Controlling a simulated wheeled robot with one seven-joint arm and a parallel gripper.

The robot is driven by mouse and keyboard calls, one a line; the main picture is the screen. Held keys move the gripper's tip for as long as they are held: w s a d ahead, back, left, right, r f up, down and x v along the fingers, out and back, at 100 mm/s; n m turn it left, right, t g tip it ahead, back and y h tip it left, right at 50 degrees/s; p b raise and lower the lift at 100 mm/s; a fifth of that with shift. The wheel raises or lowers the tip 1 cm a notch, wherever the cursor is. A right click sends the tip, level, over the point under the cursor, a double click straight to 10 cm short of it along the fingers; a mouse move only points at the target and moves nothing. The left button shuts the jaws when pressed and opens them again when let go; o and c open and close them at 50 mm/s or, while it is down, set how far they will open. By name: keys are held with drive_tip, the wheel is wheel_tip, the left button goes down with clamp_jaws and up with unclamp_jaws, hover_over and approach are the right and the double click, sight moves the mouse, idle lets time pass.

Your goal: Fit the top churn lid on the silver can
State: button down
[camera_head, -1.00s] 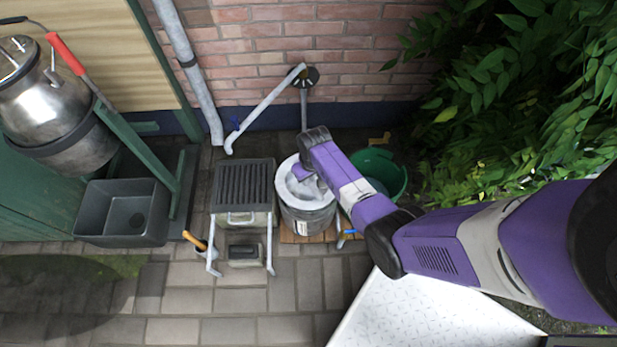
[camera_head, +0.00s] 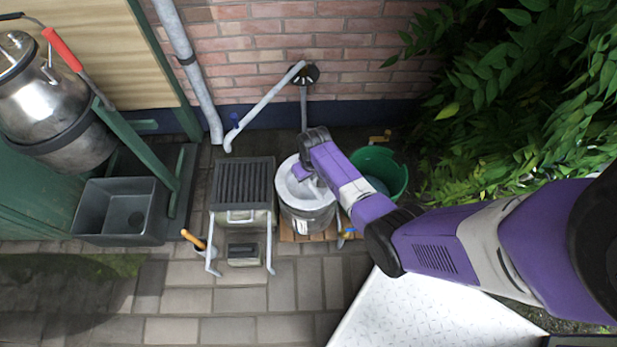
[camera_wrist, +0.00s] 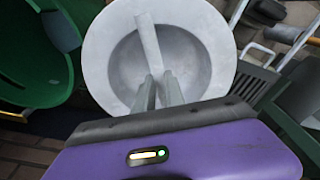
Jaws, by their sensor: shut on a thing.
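A pale grey churn lid (camera_head: 287,188) with a wide round rim, a sunken middle and a bar handle is at the mouth of the silver can (camera_head: 312,222). In the wrist view, the lid (camera_wrist: 101,58) faces me and hides the can's mouth. My gripper (camera_wrist: 159,84) is shut on the lid's bar handle (camera_wrist: 149,42). In the head view, my gripper (camera_head: 308,178) is above the can, partly hidden by my wrist. The lid looks roughly level and lined up with the can. I cannot tell whether it is fully seated.
The can stands on a wooden pallet (camera_head: 311,238). A green tub (camera_head: 392,172) is close on its right, and a slatted stand (camera_head: 244,186) is close on its left. A large metal churn (camera_head: 45,95) and a grey basin (camera_head: 120,210) are farther left. The front paving is open.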

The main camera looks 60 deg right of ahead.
drive_tip(key=shift+w+f, duration=0.1)
drive_tip(key=c, duration=1.3)
unclamp_jaws()
drive_tip(key=shift+f, duration=0.1)
drive_tip(key=shift+s+a+r+p, duration=0.15)
drive_tip(key=shift+r+p, duration=0.4)
drive_tip(key=shift+r, duration=0.75)
drive_tip(key=shift+s+d+r+p, duration=0.15)
drive_tip(key=shift+r+p, duration=0.4)
drive_tip(key=shift+r, duration=0.8)
drive_tip(key=shift+s+a+r+p, duration=0.2)
drive_tip(key=shift+r+p, duration=0.35)
drive_tip(key=shift+r, duration=0.75)
drive_tip(key=shift+d, duration=0.1)
